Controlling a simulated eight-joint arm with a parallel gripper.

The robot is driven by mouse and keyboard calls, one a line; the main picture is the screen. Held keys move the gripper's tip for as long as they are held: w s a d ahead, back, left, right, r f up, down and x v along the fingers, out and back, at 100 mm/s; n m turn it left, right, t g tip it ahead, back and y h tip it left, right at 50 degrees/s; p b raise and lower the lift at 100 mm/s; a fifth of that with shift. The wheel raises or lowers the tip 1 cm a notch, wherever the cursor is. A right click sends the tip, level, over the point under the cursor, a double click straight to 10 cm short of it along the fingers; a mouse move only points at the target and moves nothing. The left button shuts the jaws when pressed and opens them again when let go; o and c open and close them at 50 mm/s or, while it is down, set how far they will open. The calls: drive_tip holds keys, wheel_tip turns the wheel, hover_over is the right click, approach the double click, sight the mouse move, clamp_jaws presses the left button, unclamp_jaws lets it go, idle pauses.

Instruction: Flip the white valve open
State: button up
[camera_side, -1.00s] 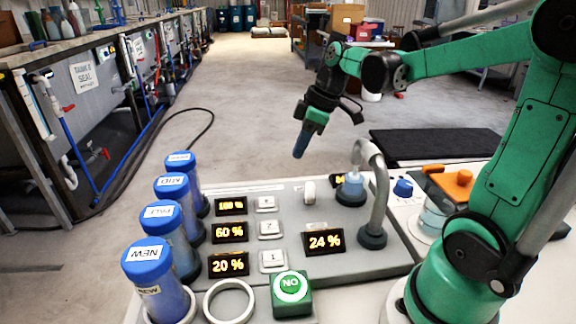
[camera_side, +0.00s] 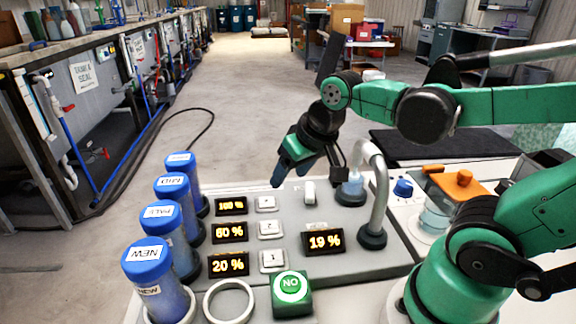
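The white valve (camera_side: 309,191) is a small upright white lever on the grey panel, left of the curved grey spout (camera_side: 378,190). My gripper (camera_side: 278,181) points down and to the left, its blue tip above the panel's back edge. The tip is a little left of the valve, and I see a gap between them. The fingers overlap from this side, so I cannot tell whether they are open or shut. The display (camera_side: 322,241) in front of the valve reads 19 %.
Several blue-capped cylinders (camera_side: 148,262) stand along the panel's left side. Displays of 100, 60 and 20 % sit beside white buttons (camera_side: 270,228). A green NO button (camera_side: 291,286) and an empty ring (camera_side: 229,299) are at the front. A blue knob (camera_side: 403,187) and orange-topped jar (camera_side: 437,213) are right.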

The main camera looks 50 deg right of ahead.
sight(310, 188)
drive_tip(key=d+f+m+g, duration=0.1)
drive_tip(key=d+m, duration=0.1)
drive_tip(key=w+d+f+m+g, duration=0.1)
drive_tip(key=d+m+g, duration=0.1)
drive_tip(key=d+m, duration=0.1)
drive_tip(key=w+d+f+m+g, duration=0.1)
drive_tip(key=d+m, duration=0.1)
drive_tip(key=d, duration=0.1)
drive_tip(key=shift+w+d+m+g, duration=0.1)
drive_tip(key=shift+d+m+g, duration=0.15)
drive_tip(key=shift+m+g, duration=0.15)
drive_tip(key=shift+d+f+m, duration=0.15)
drive_tip(key=shift+d+m, duration=0.15)
drive_tip(key=shift+d+f+g, duration=0.15)
drive_tip(key=shift+f+g, duration=0.15)
drive_tip(key=shift+f, duration=2.6)
clamp_jaws()
